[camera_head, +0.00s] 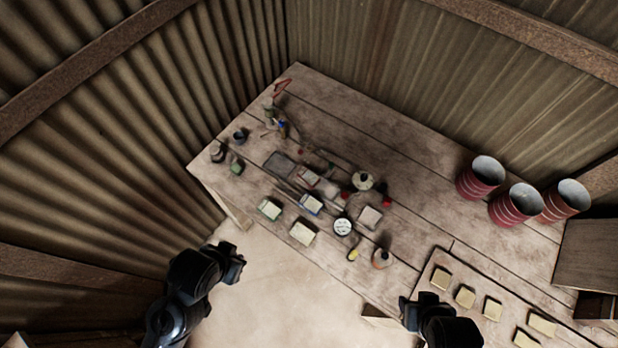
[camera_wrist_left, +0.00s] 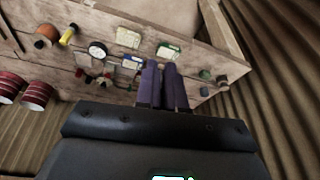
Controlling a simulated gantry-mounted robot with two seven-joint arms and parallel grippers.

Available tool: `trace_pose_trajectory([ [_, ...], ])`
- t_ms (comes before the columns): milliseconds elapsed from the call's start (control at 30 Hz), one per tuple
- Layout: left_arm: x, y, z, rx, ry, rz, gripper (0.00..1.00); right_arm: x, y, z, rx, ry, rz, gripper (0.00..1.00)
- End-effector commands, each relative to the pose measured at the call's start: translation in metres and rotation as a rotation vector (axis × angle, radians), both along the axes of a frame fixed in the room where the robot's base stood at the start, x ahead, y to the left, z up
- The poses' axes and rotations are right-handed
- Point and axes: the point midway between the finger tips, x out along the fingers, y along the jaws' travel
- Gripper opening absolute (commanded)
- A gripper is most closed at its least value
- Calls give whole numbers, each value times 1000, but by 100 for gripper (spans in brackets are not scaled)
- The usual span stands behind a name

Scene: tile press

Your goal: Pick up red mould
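The red mould (camera_head: 308,176) is a small rectangular frame with a red edge and a pale middle. It lies on the wooden table behind the blue mould (camera_head: 312,204) in the head view. My left gripper (camera_head: 238,262) is off the table's front left edge, well short of the red mould. In the left wrist view its two dark fingers (camera_wrist_left: 162,68) lie close side by side with nothing seen between them. The red mould is hard to make out there. My right gripper (camera_head: 408,312) is by the tile board's left edge; its fingers are unclear.
A green mould (camera_head: 269,209), pale tile (camera_head: 302,232), round gauge (camera_head: 343,227) and pale jar (camera_head: 363,181) crowd the table around the red mould. Red buckets (camera_head: 481,177) stand at the right. The tile board (camera_head: 452,290) lies front right. The table's back middle is clear.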

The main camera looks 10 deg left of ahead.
Motion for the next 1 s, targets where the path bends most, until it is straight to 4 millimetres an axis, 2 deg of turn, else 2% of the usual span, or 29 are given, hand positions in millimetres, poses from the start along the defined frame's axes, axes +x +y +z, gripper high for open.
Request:
trace_pose_trajectory([
  [33,0,0,0,0,0,0,17,0,0,0,-1,0,1,43],
  [67,0,0,0,0,0,0,21,0,-1,0,-2,0,1,43],
  [567,0,0,0,0,0,0,98,0,-2,0,-8,0,6,43],
  [867,0,0,0,5,1,-15,100,0,-1,0,-3,0,2,43],
  [1000,5,-1,1,37,-27,-121,100,0,0,0,0,0,0,43],
])
